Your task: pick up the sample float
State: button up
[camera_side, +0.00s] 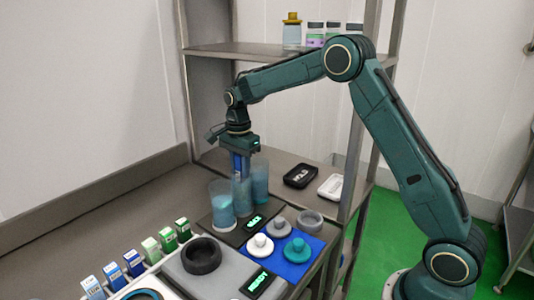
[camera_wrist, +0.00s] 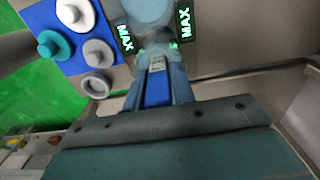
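Several round pieces with knobs stand on a blue mat (camera_side: 315,243): a white one (camera_side: 260,246), a teal one (camera_side: 297,251) and a grey one (camera_side: 279,226). I cannot tell which thing is the sample float. Three clear cups with bluish contents stand in a row: the front cup (camera_side: 221,204), the middle cup (camera_side: 243,192) and the rear cup (camera_side: 261,182). My gripper (camera_side: 241,172) points down at the middle cup, its blue fingers at or inside its top.
A black ring (camera_side: 201,256) lies on a grey block at the front. Small green and blue cartons (camera_side: 150,249) line the left. A black scale (camera_side: 300,175) and a white one (camera_side: 331,187) lie behind. A shelf holds jars (camera_side: 315,33).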

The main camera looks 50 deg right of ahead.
jog(key=shift+f, duration=0.75)
grip_shut()
jog(key=shift+r, duration=0.2)
notch_tip(320, 180, up, 20)
jog(key=shift+f, duration=0.2)
dwell(0.3)
dwell(0.6)
